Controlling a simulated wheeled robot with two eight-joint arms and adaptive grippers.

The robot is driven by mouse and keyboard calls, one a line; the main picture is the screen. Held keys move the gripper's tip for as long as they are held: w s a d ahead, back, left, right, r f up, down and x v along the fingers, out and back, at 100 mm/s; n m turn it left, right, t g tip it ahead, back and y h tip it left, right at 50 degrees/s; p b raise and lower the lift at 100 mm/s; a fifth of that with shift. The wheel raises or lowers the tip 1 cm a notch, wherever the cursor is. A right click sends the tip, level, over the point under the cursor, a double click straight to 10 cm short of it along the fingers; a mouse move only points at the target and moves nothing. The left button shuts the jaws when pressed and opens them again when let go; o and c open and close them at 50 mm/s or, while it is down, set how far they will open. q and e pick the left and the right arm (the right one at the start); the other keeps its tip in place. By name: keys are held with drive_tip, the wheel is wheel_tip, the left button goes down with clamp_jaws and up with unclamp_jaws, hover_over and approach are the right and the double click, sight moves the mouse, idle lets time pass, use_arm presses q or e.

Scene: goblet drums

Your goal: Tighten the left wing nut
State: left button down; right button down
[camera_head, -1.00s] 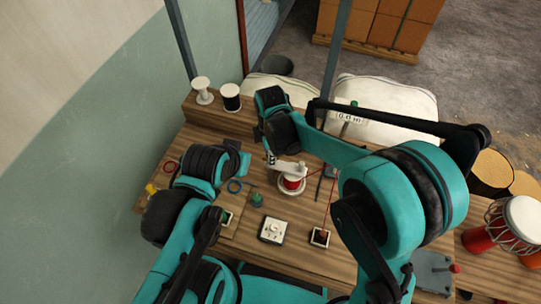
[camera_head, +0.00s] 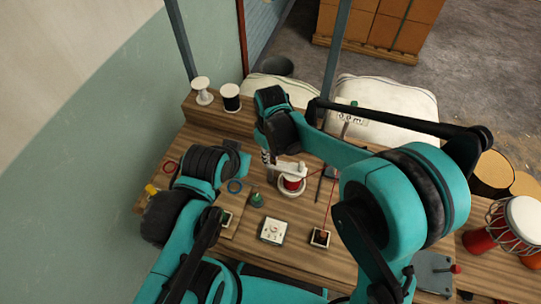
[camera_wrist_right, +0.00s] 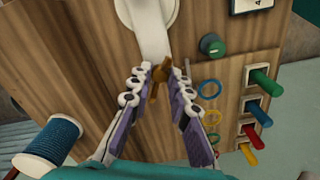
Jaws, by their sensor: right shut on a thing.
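In the right wrist view, a small brass wing nut (camera_wrist_right: 158,75) sits at the lower end of a white arm (camera_wrist_right: 151,42). My right gripper (camera_wrist_right: 156,84) has its two fingertips on either side of the wing nut and is shut on it. In the head view, my right gripper (camera_head: 266,158) is small and partly hidden by its own wrist, beside the white arm and a red spool (camera_head: 291,184). The wing nut is too small to make out there. My left arm (camera_head: 200,168) is at the left of the bench; its fingers are not visible.
The wooden bench (camera_head: 290,212) carries a white square box (camera_head: 272,230), a green-topped piece (camera_head: 256,199) and a small dark-topped box (camera_head: 320,237). White (camera_head: 202,90) and black (camera_head: 231,97) spools stand at the back left.

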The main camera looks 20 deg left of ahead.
drive_tip(key=m, duration=1.4)
drive_tip(key=shift+m, duration=0.3)
drive_tip(key=m, duration=0.3)
drive_tip(key=shift+m, duration=0.3)
drive_tip(key=m, duration=0.3)
drive_tip(key=shift+m, duration=0.3)
drive_tip(key=m, duration=0.6)
drive_tip(key=c, duration=1.4)
unclamp_jaws()
